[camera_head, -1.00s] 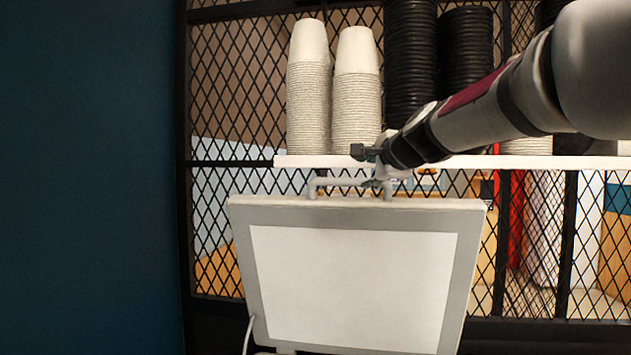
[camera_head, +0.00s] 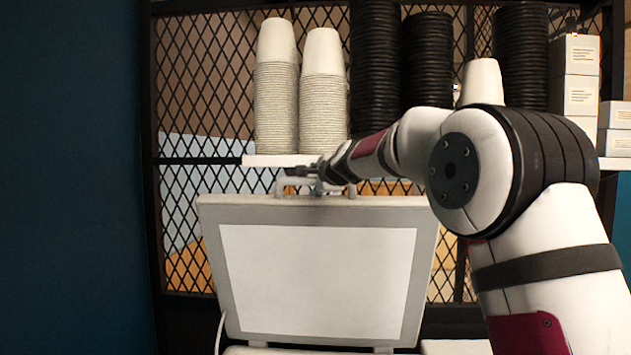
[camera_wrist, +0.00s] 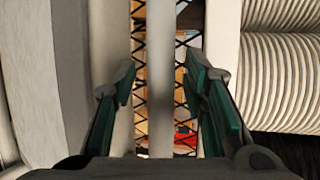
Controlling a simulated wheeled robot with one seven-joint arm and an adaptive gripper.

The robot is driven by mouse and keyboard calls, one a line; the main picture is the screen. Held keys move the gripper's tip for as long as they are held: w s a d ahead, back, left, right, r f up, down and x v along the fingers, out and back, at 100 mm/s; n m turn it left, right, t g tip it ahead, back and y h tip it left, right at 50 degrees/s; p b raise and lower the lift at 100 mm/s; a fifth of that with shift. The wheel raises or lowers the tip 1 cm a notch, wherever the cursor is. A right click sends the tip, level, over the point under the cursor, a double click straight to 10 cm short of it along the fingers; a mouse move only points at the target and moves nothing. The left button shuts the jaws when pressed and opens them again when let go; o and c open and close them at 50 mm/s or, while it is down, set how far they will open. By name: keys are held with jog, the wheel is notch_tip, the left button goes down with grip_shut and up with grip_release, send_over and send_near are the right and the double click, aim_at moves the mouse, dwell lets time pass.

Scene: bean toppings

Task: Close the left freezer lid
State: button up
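The freezer lid (camera_head: 212,265) stands raised, nearly upright, with a pale grey frame and a white panel. Its grey handle (camera_head: 282,188) is on the top edge. In the head view my gripper (camera_head: 300,171) is at this handle, reaching in from the right. In the wrist view the handle bar (camera_wrist: 160,85) runs between the two green-padded fingers of my gripper (camera_wrist: 158,88). The fingers are apart, with gaps showing on both sides of the bar. The freezer body below is mostly out of view.
Behind the lid is a black mesh partition (camera_head: 180,225) with a white shelf (camera_head: 262,160). White cup stacks (camera_head: 276,100) and black stacks (camera_head: 375,65) stand on it, close above the handle. White boxes (camera_head: 574,75) are at right. A dark blue wall (camera_head: 70,180) fills the left.

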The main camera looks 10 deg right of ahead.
jog(key=shift+w, duration=0.2)
grip_shut()
jog(key=shift+s+a+f, duration=0.1)
jog(key=shift+f, duration=0.05)
